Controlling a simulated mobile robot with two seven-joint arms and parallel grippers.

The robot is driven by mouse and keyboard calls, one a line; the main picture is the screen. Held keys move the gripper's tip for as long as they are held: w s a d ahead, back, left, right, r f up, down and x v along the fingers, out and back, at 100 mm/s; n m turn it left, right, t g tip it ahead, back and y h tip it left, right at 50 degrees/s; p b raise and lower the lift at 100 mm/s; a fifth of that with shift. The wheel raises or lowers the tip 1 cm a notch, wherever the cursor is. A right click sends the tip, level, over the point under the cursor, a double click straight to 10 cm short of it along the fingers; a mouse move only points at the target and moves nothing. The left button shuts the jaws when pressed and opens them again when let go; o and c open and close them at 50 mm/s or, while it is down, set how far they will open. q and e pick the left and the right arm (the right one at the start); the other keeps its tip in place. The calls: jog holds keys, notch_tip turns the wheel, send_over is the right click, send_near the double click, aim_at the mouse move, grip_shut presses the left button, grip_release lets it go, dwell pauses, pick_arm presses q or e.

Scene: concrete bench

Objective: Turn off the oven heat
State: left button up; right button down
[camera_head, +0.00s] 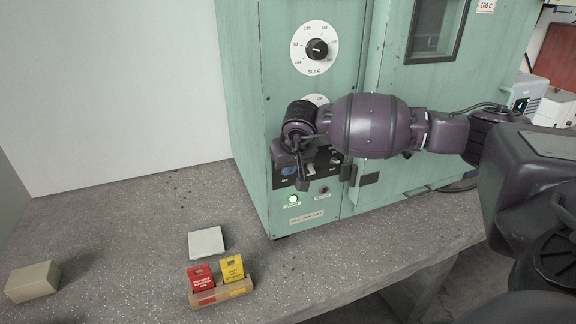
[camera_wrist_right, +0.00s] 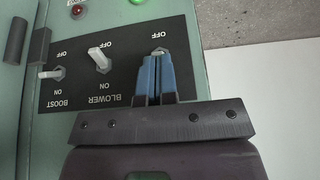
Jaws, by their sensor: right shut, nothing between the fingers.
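The green oven (camera_head: 350,60) stands on the bench. On its lower front is a black switch panel (camera_wrist_right: 70,92) with toggles labelled BOOST (camera_wrist_right: 52,73) and BLOWER (camera_wrist_right: 98,58). A third toggle (camera_wrist_right: 158,50) shows just past my fingertips in the right wrist view; its name label is hidden. My right gripper (camera_wrist_right: 155,62) is shut with nothing held, its blue fingertips at or very near that third toggle; I cannot tell whether they touch. In the head view my right gripper (camera_head: 290,172) covers part of the panel. A green lamp (camera_head: 292,199) is lit below it.
A dial marked SET C (camera_head: 317,48) sits above my right arm; a second dial (camera_head: 316,99) is partly hidden. A red lamp (camera_head: 323,190) looks dark. A tray (camera_head: 222,298) with red and yellow tags, a pale square block (camera_head: 206,240) and a beige block (camera_head: 33,280) lie on the bench.

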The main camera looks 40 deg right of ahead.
pick_arm(q)
jog(key=shift+w+d, duration=0.1)
jog(key=shift+w, duration=0.15)
pick_arm(e)
jog(key=shift+s+f, duration=0.1)
jog(key=shift+f, duration=0.05)
pick_arm(q)
jog(key=shift+s+f+b, duration=0.25)
jog(key=shift+f+b, duration=0.25)
jog(key=shift+b, duration=0.05)
pick_arm(e)
jog(key=shift+s+a+f, duration=0.1)
jog(key=shift+s+f, duration=0.15)
pick_arm(q)
jog(key=shift+w, duration=0.15)
pick_arm(e)
jog(key=shift+s+f, duration=0.1)
jog(key=shift+f, duration=0.1)
pick_arm(q)
jog(key=shift+f+b, duration=0.3)
jog(key=shift+b, duration=0.3)
pick_arm(e)
jog(key=shift+s+f, duration=0.15)
jog(key=shift+f, duration=0.15)
pick_arm(q)
jog(key=shift+w+r, duration=0.1)
pick_arm(e)
jog(key=shift+r, duration=0.2)
